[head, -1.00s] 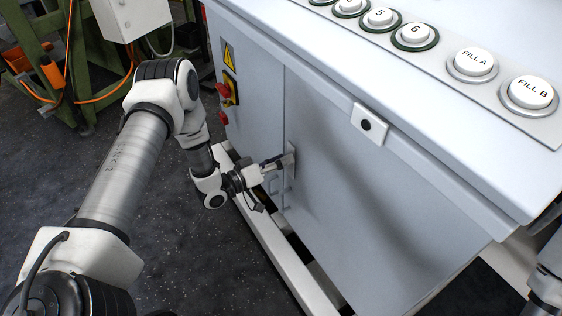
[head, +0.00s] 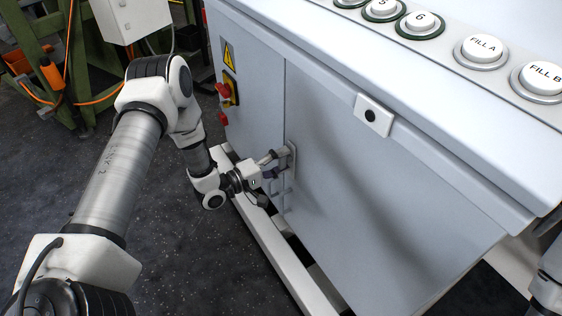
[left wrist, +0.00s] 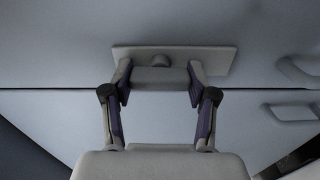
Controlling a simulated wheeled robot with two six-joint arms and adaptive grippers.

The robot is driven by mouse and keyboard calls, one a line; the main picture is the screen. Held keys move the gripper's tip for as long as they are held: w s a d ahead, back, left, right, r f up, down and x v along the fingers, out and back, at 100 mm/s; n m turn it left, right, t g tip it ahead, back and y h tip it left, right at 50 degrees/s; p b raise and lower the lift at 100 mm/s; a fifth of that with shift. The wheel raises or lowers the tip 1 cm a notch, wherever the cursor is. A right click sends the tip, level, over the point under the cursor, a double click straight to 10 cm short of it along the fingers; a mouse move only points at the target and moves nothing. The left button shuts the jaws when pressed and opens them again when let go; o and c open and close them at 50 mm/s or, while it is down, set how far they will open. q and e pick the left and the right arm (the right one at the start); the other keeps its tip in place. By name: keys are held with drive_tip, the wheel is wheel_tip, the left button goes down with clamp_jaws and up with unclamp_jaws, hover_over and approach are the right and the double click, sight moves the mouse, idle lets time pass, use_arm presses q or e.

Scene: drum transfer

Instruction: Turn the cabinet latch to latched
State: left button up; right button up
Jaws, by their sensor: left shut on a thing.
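The cabinet latch sits on a light grey plate (head: 291,163) beside the upright door seam of the pale cabinet (head: 385,215). My left gripper (head: 272,165) reaches it from the left in the head view. In the left wrist view, my left gripper (left wrist: 160,90) has one finger at each end of the grey latch handle (left wrist: 160,77) and is shut on it. The latch plate (left wrist: 215,58) and a round pivot show just beyond the handle. The handle's exact turn angle is hard to tell. My right gripper is not in view.
A red and yellow switch (head: 229,90) and a warning sign (head: 228,56) are on the cabinet's left part. Round buttons (head: 482,49) line the top panel. A pale base rail (head: 275,247) runs below. The dark floor (head: 170,265) at left is open.

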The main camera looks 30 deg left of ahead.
use_arm(q)
drive_tip(key=shift+n, duration=0.4)
drive_tip(key=o, duration=1.2)
drive_tip(key=shift+c, duration=0.2)
drive_tip(key=v, duration=1.2)
